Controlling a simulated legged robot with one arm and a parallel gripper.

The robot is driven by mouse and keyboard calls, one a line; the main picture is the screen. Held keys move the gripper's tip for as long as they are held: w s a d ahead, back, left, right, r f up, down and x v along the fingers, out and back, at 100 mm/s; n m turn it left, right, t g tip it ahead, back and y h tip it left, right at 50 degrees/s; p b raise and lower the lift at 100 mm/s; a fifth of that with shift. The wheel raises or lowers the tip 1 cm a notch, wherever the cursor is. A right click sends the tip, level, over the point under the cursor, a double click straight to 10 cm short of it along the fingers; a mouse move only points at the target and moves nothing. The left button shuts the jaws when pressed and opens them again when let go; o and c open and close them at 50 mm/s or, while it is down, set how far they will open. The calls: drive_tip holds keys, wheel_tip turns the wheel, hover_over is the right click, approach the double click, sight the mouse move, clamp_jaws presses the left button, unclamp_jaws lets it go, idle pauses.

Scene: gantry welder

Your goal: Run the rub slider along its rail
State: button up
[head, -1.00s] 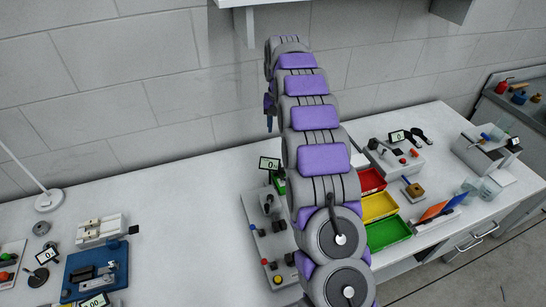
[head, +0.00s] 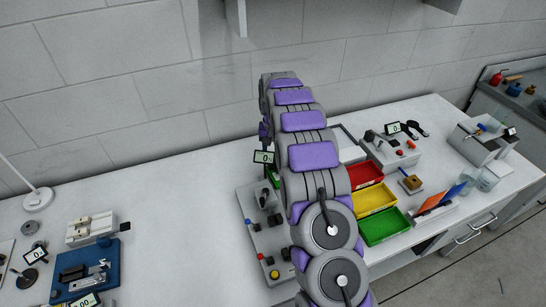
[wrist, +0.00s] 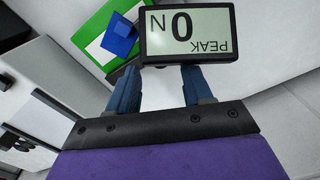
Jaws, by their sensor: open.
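In the wrist view, a blue block (wrist: 119,37) sits on a green and white plate (wrist: 95,32), beyond my fingers. It may be the rub slider; I cannot make out its rail. In the head view my gripper (head: 265,132) hangs above the display (head: 264,157) at the back of the bench. The green part (head: 272,174) under it is mostly hidden by my arm.
A grey panel with knobs (head: 262,235) lies in front of the display. Red (head: 364,174), yellow (head: 374,198) and green (head: 384,227) bins stand right of my arm. A blue fixture (head: 88,272) is at left. The bench between it and the panel is clear.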

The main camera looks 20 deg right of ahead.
drive_tip(key=shift+f, duration=1.4)
clamp_jaws()
drive_tip(key=shift+d, duration=0.1)
